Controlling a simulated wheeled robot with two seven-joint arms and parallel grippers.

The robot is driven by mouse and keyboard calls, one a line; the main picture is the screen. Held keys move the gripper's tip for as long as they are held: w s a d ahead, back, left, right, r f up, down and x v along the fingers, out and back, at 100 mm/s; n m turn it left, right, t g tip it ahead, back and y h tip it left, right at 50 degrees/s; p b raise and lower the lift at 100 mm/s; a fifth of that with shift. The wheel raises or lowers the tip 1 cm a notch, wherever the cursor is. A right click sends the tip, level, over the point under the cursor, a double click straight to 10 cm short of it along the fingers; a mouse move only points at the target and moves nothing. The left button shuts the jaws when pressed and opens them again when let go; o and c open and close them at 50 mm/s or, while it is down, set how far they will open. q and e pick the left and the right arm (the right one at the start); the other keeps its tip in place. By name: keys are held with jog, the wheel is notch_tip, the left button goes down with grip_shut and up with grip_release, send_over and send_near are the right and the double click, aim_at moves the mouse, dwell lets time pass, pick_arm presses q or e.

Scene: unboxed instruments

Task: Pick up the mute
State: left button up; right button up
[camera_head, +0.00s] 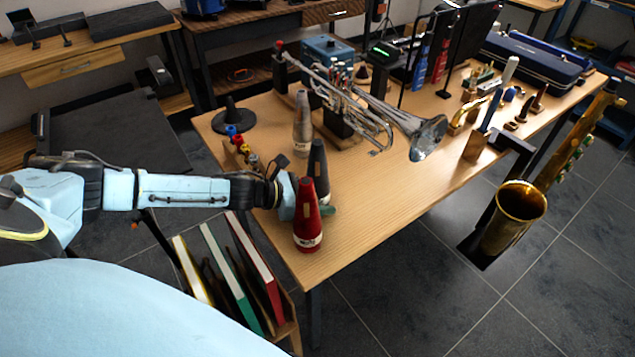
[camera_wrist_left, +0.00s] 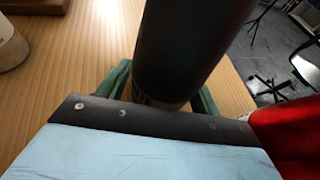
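A dark grey, cone-shaped mute (camera_head: 318,170) stands near the table's front left edge, with a pale band low on it. My left gripper (camera_head: 312,207) reaches it from the left, low down and partly hidden behind a red mute (camera_head: 307,222). In the left wrist view the dark mute (camera_wrist_left: 185,45) rises between my two green fingers (camera_wrist_left: 165,92), which are close to its sides. Whether they press on it is not clear. The red mute (camera_wrist_left: 290,135) is close on the right there. A pale mute (camera_head: 302,125) stands farther back. My right gripper is not in view.
A trumpet (camera_head: 345,100) on a stand lies behind the mutes, its bell pointing right. Small coloured items (camera_head: 238,142) and a black round base (camera_head: 234,120) are at the table's left. Bare tabletop (camera_head: 385,190) extends to the right of the mutes.

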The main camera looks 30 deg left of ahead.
aim_at(316, 142)
pick_arm(q)
jog(key=c, duration=0.7)
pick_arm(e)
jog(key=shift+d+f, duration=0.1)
